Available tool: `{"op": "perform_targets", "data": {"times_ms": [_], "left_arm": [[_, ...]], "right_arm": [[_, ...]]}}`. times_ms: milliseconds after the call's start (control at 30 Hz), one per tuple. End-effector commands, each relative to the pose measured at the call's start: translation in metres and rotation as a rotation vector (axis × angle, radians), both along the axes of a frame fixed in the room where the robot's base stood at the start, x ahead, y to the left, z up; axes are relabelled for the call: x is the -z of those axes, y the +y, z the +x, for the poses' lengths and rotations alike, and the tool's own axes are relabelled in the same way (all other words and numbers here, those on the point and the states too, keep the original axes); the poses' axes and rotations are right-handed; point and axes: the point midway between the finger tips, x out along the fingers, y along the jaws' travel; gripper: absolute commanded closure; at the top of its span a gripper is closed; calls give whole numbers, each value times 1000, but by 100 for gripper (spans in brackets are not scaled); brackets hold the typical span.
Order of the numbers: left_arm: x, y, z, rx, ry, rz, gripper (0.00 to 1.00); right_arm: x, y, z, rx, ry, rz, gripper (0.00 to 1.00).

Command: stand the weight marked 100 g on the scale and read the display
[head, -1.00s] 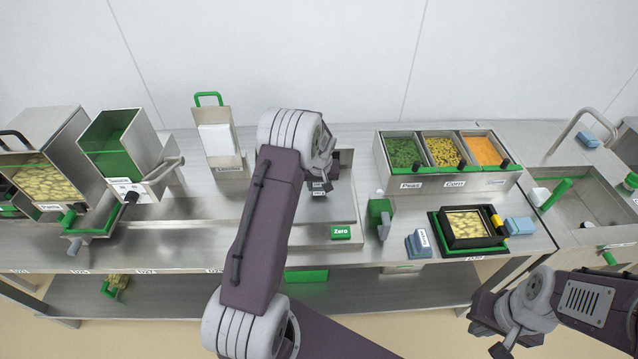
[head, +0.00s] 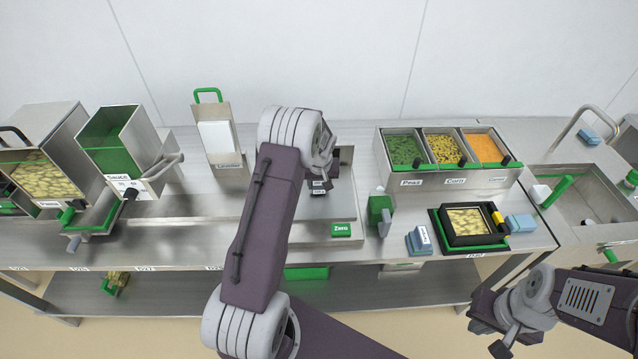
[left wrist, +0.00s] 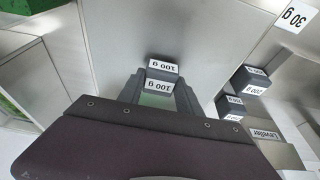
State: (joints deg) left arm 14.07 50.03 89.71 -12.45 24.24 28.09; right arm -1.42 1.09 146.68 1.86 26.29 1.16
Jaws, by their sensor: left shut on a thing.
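The weight (left wrist: 162,76) marked 100 g is a dark block with white labels, upside down in the left wrist view. My left gripper (left wrist: 160,94) is shut on it, one finger on each side. In the head view my left forearm hides most of this gripper, and small white labels show below it over the scale (head: 328,207). The scale is a grey metal plate with a green Zero button (head: 341,230). I cannot tell whether the weight touches the plate. I cannot make out a display reading. My right gripper (head: 488,322) hangs at the lower right, its jaws unclear.
Other dark weights (left wrist: 254,80) stand to the right in the left wrist view, some marked 200 g. A white plate (left wrist: 293,17) reads 30 g.

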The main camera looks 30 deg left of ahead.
Motion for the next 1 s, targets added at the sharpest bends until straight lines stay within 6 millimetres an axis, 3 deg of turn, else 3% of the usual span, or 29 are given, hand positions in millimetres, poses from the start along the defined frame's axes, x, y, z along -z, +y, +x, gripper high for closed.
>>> {"op": "perform_targets", "data": {"times_ms": [400, 433, 500, 533, 767, 800, 833, 1000], "left_arm": [[3, 0, 0, 0, 0, 0, 100], [3, 0, 0, 0, 0, 0, 56], [3, 0, 0, 0, 0, 0, 37], [3, 0, 0, 0, 0, 0, 33], [4, 0, 0, 0, 0, 0, 33], [4, 0, 0, 0, 1, -1, 44], [4, 0, 0, 0, 1, -1, 48], [4, 0, 0, 0, 0, 0, 48]], "right_arm": [[3, 0, 0, 0, 0, 0, 100], [3, 0, 0, 0, 0, 0, 100], [3, 0, 0, 0, 0, 0, 100], [3, 0, 0, 0, 0, 0, 100], [3, 0, 0, 0, 0, 0, 100], [3, 0, 0, 0, 0, 0, 100], [3, 0, 0, 0, 0, 0, 100], [3, 0, 0, 0, 0, 0, 100]]}}
